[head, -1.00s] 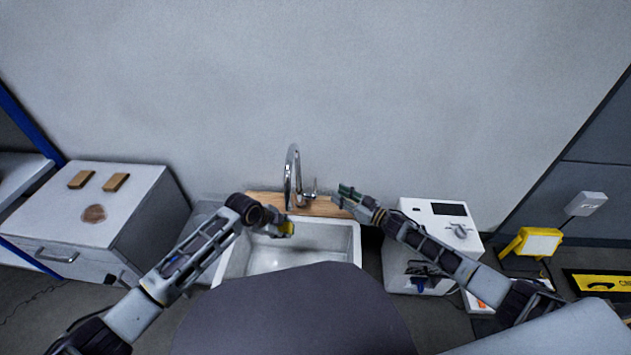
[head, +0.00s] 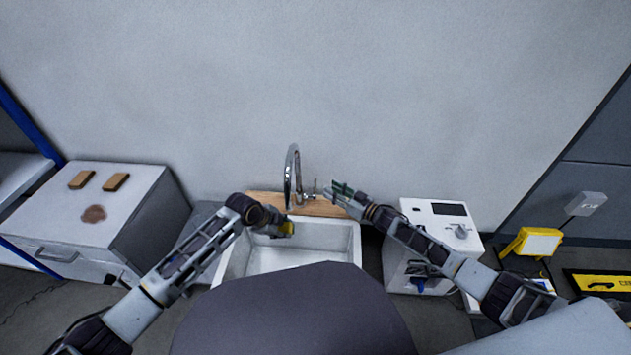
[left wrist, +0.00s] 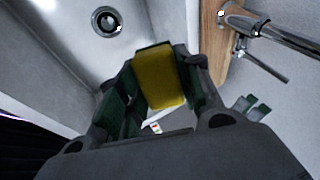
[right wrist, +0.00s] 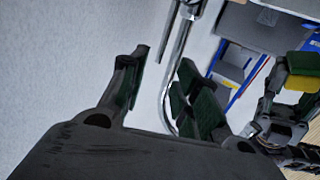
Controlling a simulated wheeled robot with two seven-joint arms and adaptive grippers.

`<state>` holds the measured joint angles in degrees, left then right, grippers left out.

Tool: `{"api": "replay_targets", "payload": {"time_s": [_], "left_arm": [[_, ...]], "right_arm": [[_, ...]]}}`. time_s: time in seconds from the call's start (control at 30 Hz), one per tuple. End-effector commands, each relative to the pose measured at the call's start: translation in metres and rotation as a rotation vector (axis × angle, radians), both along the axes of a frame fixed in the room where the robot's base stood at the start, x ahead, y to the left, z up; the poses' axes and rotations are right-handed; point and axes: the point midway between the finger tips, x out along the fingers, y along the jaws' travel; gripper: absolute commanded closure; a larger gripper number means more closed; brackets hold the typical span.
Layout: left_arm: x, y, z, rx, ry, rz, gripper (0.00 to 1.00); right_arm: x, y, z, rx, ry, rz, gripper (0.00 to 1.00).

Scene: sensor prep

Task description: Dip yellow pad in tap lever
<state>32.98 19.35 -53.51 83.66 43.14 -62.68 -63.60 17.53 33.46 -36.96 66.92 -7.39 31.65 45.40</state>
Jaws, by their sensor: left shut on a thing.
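My left gripper (head: 283,229) is shut on the yellow pad (left wrist: 158,80) and holds it over the sink, below and beside the spout. The pad also shows in the right wrist view (right wrist: 303,65). The chrome tap (head: 290,172) stands behind the sink with a curved spout. Its small lever (head: 315,190) is on the right side of its base. My right gripper (head: 340,191) is open and empty, just right of the lever. In the right wrist view its fingers are apart with the tap beyond them; I cannot tell if they touch the lever.
The white sink (head: 356,245) sits in front of a wooden board (head: 265,204) against the wall. A white cabinet (head: 140,205) with two brown blocks and a brown stain is at left. A white machine (head: 420,212) and a yellow lamp (head: 522,240) are at right.

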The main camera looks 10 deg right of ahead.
Motion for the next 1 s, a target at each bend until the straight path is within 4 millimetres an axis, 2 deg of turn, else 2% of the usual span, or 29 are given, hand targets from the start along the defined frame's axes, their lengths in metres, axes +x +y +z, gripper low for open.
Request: {"api": "replay_targets", "payload": {"time_s": [0.6, 1.0], "left_arm": [[0.000, 0.000, 0.000, 0.000, 0.000, 0.000, 0.84], [0.000, 0.000, 0.000, 0.000, 0.000, 0.000, 0.84]], "right_arm": [[0.048, 0.038, 0.001, 0.001, -0.001, 0.000, 0.69], [0.067, 0.054, 0.000, 0.000, 0.000, 0.000, 0.69]]}}
